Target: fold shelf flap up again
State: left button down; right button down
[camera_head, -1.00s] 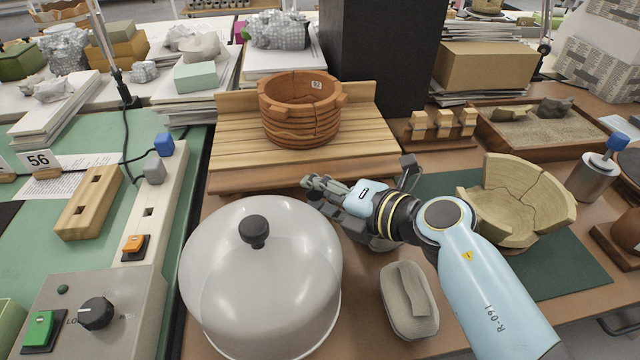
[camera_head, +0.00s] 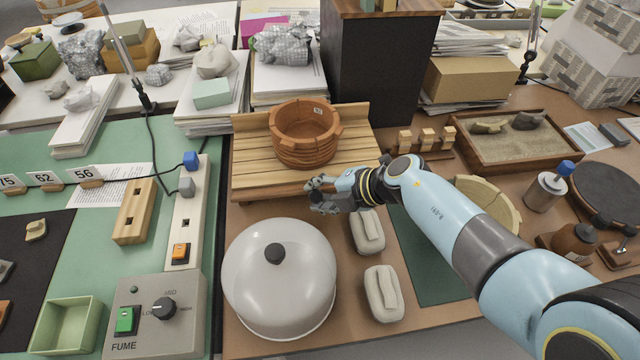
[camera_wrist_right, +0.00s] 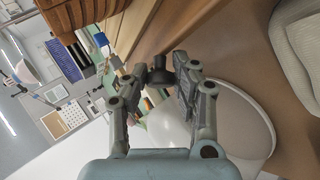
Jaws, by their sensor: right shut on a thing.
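The slatted wooden shelf (camera_head: 252,150) stands at the back middle with a raised board along its rear. Its front strip, which looks like the flap (camera_head: 265,190), runs along the near edge. I cannot tell its exact angle. A brown banded pot (camera_head: 305,140) sits on the shelf, upright. My right gripper (camera_head: 320,188) is at the shelf's front edge, right of the middle, shut on the flap; the arm hides part of that edge. My left gripper is out of view.
A pale dome cover with a black knob (camera_head: 278,285) stands just in front of the shelf. Two grey pads (camera_head: 382,292) lie right of it. A control box (camera_head: 160,315) stands front left.

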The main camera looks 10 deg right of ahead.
jog(key=shift+w+r+g+p, duration=0.2)
jog(key=shift+g+p, duration=0.1)
jog(key=shift+p, duration=0.15)
jog(key=c, duration=1)
grip_release()
jog(key=v, duration=1.2)
